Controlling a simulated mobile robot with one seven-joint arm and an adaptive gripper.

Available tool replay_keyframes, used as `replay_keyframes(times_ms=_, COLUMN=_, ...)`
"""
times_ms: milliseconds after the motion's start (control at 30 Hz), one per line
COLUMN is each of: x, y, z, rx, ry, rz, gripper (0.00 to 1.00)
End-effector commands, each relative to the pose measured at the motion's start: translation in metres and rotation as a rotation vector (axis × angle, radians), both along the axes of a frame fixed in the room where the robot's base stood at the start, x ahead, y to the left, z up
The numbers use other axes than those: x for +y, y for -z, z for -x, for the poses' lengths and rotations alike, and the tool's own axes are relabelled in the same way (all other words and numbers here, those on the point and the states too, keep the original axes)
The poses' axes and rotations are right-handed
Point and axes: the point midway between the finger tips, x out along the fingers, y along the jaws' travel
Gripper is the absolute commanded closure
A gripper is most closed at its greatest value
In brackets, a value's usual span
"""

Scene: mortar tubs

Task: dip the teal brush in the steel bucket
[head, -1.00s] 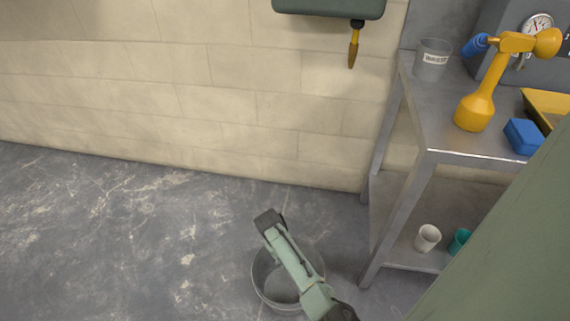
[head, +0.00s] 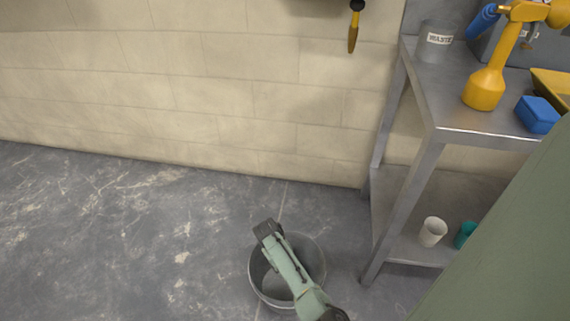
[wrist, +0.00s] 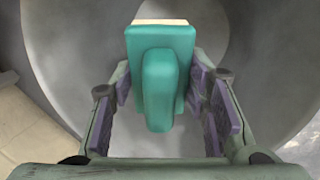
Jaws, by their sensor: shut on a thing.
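The steel bucket (head: 317,270) stands on the floor in the head view, with my arm crossing over its opening. My gripper (wrist: 163,92) shows in the wrist view, with purple-padded fingers shut on the teal brush (wrist: 160,70). The brush has a teal handle and block, with a cream strip at its far edge. Behind it, the curved grey inside of the bucket (wrist: 75,40) fills most of the wrist view. The brush and fingertips are hidden in the head view. I cannot tell whether the bristles touch anything in the bucket.
A grey metal shelf unit (head: 440,134) stands to the right of the bucket. It holds a yellow lamp-like object (head: 485,88), a blue block (head: 537,114), a grey WASTE tub (head: 437,45) and, below, a white cup (head: 432,232) and a teal cup (head: 465,234). Floor to the left is clear.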

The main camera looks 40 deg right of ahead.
Motion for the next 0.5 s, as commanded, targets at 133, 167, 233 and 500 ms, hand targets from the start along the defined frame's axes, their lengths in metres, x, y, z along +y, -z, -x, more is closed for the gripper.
replay_keyframes(times_ms=133, x=0.001, y=0.019, z=0.000, rx=0.000, ry=0.000, rz=-0.002, gripper=0.80)
replay_keyframes(times_ms=167, x=0.001, y=0.022, z=0.000, rx=0.000, ry=0.000, rz=-0.002, gripper=0.80)
replay_keyframes(times_ms=233, x=0.001, y=0.029, z=0.000, rx=0.000, ry=0.000, rz=-0.002, gripper=0.80)
replay_keyframes(times_ms=500, x=0.001, y=0.056, z=0.000, rx=0.000, ry=-0.001, rz=-0.002, gripper=0.80)
